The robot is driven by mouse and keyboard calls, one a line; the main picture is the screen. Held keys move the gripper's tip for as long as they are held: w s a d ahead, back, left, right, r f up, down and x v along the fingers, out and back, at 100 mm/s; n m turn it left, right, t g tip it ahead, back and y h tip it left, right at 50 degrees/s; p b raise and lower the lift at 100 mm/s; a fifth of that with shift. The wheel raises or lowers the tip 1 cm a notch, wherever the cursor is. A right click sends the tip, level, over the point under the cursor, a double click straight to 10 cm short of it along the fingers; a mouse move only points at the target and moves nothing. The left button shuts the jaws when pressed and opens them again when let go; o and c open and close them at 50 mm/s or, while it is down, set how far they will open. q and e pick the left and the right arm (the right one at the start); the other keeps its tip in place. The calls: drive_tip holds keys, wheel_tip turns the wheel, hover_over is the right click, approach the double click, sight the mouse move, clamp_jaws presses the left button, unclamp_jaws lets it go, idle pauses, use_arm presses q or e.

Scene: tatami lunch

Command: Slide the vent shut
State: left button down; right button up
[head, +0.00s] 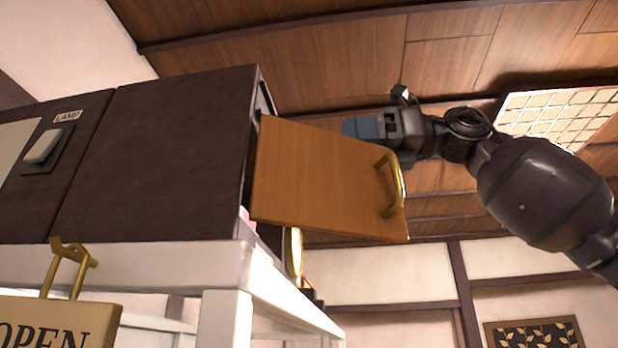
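I cannot make out a vent in the head view. A dark box cabinet (160,160) stands on a white table, with a wooden door (320,185) swung open toward the right. The door has a brass handle (391,185) near its outer edge. My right gripper (362,128) is just behind the door's upper edge, pointing left, with a blue-grey finger part showing. The door hides part of it, so I cannot tell whether it is open or touches anything. My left gripper is out of view.
A switch marked LAMP (42,146) is on the cabinet's left part. An OPEN sign (60,322) hangs from a brass hook (72,262) at the lower left. The white table (225,318) supports the cabinet. A lattice panel (556,115) is in the wooden ceiling.

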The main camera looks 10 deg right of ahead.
drive_tip(key=p+x, duration=0.1)
drive_tip(key=x, duration=0.6)
drive_tip(key=shift+a, duration=0.2)
drive_tip(key=shift+w, duration=0.1)
clamp_jaws()
